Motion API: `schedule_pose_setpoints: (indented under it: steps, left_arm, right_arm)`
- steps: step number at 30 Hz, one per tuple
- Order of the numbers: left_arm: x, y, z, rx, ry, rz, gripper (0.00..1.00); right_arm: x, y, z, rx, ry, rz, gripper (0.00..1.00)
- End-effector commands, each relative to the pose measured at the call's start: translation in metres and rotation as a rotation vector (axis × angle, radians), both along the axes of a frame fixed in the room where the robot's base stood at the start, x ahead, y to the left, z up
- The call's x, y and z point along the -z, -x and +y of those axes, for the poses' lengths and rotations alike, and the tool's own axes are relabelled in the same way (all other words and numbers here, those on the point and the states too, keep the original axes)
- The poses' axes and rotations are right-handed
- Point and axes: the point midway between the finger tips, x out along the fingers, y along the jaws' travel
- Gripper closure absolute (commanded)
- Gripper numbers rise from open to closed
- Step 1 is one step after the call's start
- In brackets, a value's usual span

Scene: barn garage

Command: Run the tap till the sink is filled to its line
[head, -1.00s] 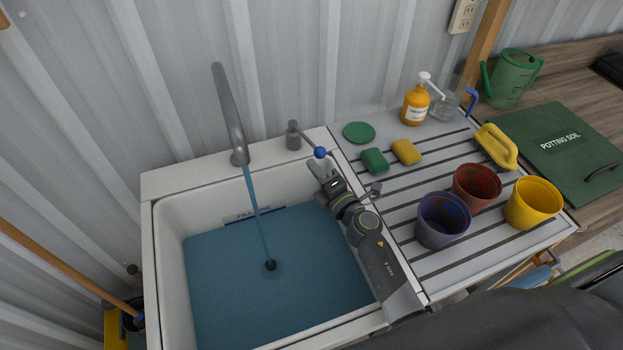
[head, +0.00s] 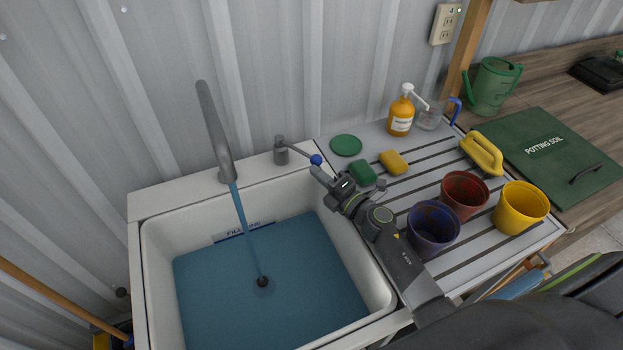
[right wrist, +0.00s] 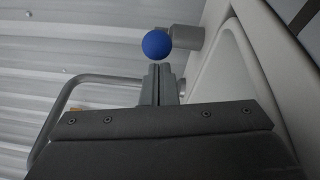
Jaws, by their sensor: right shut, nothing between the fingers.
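The tap (head: 222,150) runs a stream of blue water into the white sink (head: 155,260). Water (head: 310,270) covers the basin floor, and its back edge lies close to the lower edge of the fill line label (head: 262,224). The stream partly covers the label. The tap lever (head: 299,149) points right and ends in a blue knob (head: 316,160). My right gripper (head: 320,174) is shut and empty, its fingertips just beside the knob. In the right wrist view the shut fingers (right wrist: 158,82) are just below the knob (right wrist: 157,45); contact is unclear. My left gripper is out of view.
The draining board (head: 405,165) holds a green disc (head: 346,145), sponges (head: 393,162), a soap bottle (head: 400,115), a yellow-handled brush (head: 481,153) and cups (head: 433,228). A watering can (head: 492,86) stands behind. A wooden handle (head: 60,297) leans at the left.

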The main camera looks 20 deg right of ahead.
Motion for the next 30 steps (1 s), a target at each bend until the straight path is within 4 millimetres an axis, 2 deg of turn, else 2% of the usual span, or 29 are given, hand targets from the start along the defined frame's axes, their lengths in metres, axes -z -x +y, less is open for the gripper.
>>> schedule_pose_setpoints:
  steps: [10, 14, 24, 30]
  left_arm:
    - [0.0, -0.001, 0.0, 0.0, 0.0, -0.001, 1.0]
    - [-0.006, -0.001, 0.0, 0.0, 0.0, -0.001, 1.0]
    - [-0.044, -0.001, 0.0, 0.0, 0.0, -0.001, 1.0]
    - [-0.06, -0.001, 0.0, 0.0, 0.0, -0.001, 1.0]
  right_arm:
    - [0.0, 0.0, -0.001, 0.001, 0.0, 0.0, 1.0]
    - [-0.008, 0.0, -0.001, 0.0, 0.002, -0.001, 1.0]
    - [-0.066, 0.0, -0.001, 0.0, 0.002, -0.002, 1.0]
    - [-0.091, 0.0, -0.001, 0.0, 0.002, -0.001, 1.0]
